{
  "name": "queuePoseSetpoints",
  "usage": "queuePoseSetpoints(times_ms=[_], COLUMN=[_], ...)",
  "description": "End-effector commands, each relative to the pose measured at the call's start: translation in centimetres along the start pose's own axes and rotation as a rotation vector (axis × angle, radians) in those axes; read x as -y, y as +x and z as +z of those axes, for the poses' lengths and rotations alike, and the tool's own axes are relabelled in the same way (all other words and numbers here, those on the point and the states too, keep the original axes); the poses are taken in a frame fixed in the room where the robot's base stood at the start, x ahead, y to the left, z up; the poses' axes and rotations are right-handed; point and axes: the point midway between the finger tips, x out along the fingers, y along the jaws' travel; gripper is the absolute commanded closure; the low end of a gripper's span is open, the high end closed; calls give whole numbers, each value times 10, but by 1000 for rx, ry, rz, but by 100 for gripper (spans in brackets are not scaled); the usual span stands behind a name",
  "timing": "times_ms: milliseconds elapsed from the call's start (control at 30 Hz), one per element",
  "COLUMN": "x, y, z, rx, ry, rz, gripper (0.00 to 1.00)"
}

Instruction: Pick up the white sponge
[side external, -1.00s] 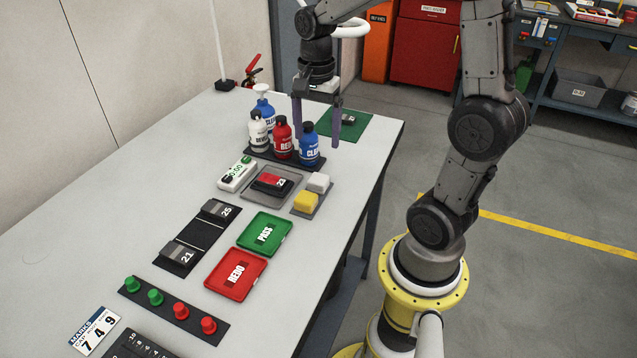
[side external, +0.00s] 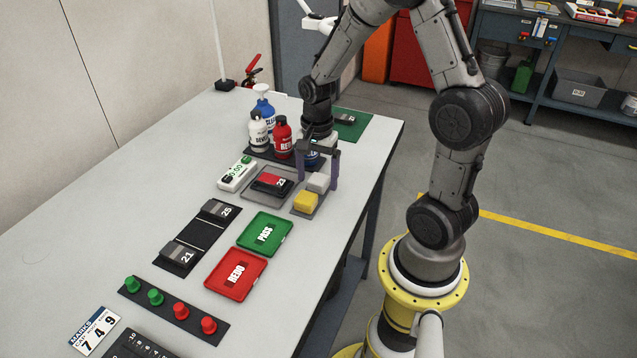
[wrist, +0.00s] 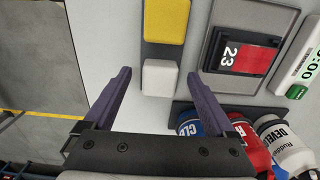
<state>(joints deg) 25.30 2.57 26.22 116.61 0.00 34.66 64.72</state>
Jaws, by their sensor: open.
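The white sponge (side external: 318,183) is a small pale block on a dark grey mat (side external: 298,211), beside a yellow sponge (side external: 306,202). In the wrist view the white sponge (wrist: 160,78) lies ahead of the space between the fingers, with the yellow sponge (wrist: 166,20) beyond it. My gripper (side external: 318,178) is open and empty, its purple fingers on either side of the white sponge in the side view. In the wrist view my gripper (wrist: 160,82) shows a wide gap around the white sponge. I cannot tell how high the fingertips are above the mat.
A white bottle (side external: 258,130), a red bottle (side external: 282,138) and blue bottles stand close behind my gripper. A grey tray (side external: 250,190) with a red-and-black block marked 23 (side external: 271,181) lies left of the sponges. The table edge is close on the right.

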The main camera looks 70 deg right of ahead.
Motion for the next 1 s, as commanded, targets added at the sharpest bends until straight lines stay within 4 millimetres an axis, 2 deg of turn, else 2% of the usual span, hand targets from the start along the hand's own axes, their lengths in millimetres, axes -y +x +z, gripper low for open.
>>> queuePoseSetpoints(times_ms=[100, 333, 800, 833, 1000], x=[0, 0, 0, 0, 0], y=[8, 8, 8, 8, 8], z=[0, 0, 0, 0, 0], rx=[0, 0, 0, 0, -1], ry=[0, -1, -1, -1, -1], rz=[1, 0, -1, -1, -1], gripper=[10, 10, 95, 98, 98])
